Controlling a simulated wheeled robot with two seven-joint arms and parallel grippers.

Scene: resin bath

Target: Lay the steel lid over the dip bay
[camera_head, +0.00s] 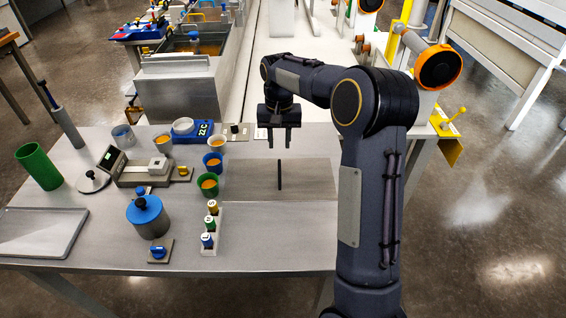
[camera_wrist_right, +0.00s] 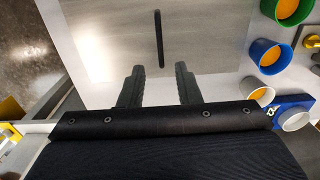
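The steel lid (camera_head: 250,182) is a flat grey plate with a thin black bar handle (camera_head: 279,174) across its middle. It lies flat at the right part of the steel bench. In the right wrist view the lid (camera_wrist_right: 105,40) and its handle (camera_wrist_right: 158,38) lie ahead of the fingers. My right gripper (camera_head: 280,143) is open and empty above the bench, just behind the lid; its two fingers show apart in the right wrist view (camera_wrist_right: 160,82). A steel tank with orange liquid (camera_head: 178,88) stands behind the bench. I cannot tell which part is the dip bay. My left gripper is out of view.
Left of the lid stand a green cup (camera_head: 208,186), a blue cup (camera_head: 213,164), a white cup (camera_head: 217,146) and a rack of small bottles (camera_head: 210,244). A blue-lidded pot (camera_head: 148,217) and an empty tray (camera_head: 40,231) sit farther left. The bench front right is clear.

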